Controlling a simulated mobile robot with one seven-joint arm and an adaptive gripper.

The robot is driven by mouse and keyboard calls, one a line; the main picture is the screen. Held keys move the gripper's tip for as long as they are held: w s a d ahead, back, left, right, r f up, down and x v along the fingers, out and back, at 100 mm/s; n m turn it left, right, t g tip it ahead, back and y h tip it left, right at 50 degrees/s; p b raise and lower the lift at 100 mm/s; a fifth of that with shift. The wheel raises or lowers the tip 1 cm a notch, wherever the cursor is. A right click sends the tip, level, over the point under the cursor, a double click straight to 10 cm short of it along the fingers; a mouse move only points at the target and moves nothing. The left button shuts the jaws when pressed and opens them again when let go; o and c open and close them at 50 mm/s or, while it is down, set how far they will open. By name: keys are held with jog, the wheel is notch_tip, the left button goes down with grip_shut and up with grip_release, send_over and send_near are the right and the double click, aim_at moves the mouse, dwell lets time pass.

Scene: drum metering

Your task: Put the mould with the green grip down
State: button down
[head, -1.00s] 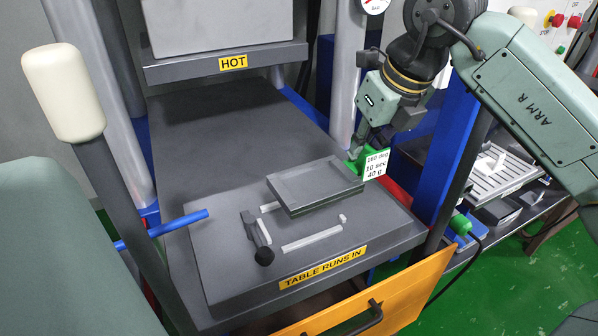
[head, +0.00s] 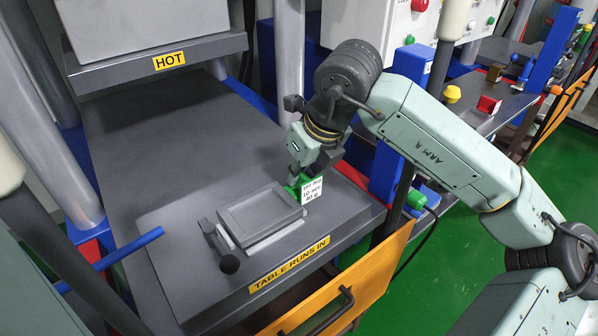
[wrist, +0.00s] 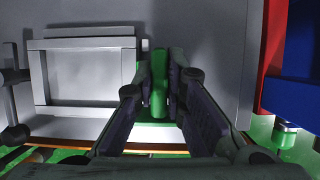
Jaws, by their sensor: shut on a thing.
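The mould (head: 260,213) is a flat grey rectangular tray with a raised rim and a shallow recess. It lies about level over the pale locating strips on the grey press table, and a pale strip (head: 266,240) shows along its front edge. I cannot tell whether it touches the table. Its green grip (wrist: 158,85) is between my fingers in the wrist view, with the mould (wrist: 85,75) to its left. My gripper (head: 297,180) is shut on the green grip at the mould's right end. A white label (head: 312,190) by the grip partly hides it.
The hot upper platen (head: 155,62) is above the table's far end. A blue bar (head: 110,262) sticks in from the left. The table (head: 160,150) is bare behind the mould. An orange panel (head: 365,285) is in front.

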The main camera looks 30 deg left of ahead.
jog(key=shift+f, duration=0.4)
jog(key=shift+f+b, duration=0.2)
jog(key=shift+b, duration=0.1)
jog(key=c, duration=1.6)
grip_release()
jog(key=shift+c, duration=0.2)
jog(key=shift+r, duration=0.2)
jog(key=b+v, duration=0.1)
jog(key=v, duration=1.1)
jog(key=shift+s, duration=0.1)
